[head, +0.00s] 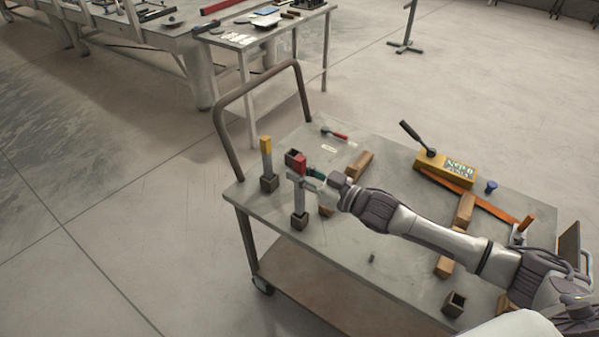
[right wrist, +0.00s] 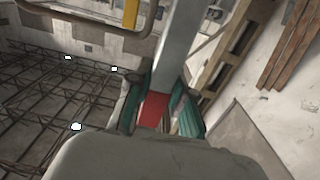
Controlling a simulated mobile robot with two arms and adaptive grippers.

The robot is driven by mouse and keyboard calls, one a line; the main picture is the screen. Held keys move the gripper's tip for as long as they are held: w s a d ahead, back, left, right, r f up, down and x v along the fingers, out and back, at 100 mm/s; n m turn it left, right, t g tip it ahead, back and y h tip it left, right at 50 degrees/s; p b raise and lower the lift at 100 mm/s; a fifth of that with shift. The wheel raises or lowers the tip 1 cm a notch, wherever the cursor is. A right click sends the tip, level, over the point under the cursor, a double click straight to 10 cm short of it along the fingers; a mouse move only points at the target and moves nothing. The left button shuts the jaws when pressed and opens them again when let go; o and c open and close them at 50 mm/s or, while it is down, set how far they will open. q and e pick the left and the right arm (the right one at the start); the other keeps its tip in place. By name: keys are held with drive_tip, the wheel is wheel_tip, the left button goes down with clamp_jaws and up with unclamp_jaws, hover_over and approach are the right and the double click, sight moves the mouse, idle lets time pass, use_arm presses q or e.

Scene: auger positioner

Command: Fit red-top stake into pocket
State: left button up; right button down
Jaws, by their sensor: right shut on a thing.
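The red-top stake (head: 299,199) is a grey upright bar with a red cap, over the left part of the cart. My right gripper (head: 308,181) is shut on it just below the cap. In the right wrist view the grey bar (right wrist: 178,45) and its red part (right wrist: 153,109) show between the teal-edged fingers (right wrist: 165,110). The stake's lower end meets a dark square pocket block (head: 299,222); I cannot tell how deep it sits. A yellow-top stake (head: 266,158) stands upright in another block (head: 269,184). My left gripper is not in view.
A dark block (head: 292,157) stands behind the red cap. An open block (head: 454,304) is at the cart's front. The cart handle (head: 230,140) rises at left.

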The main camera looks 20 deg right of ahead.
sight(303, 192)
drive_tip(key=shift+f+b, duration=1.9)
drive_tip(key=shift+f, duration=0.95)
drive_tip(key=c, duration=1)
unclamp_jaws()
drive_tip(key=shift+o, duration=0.2)
drive_tip(key=v, duration=1.2)
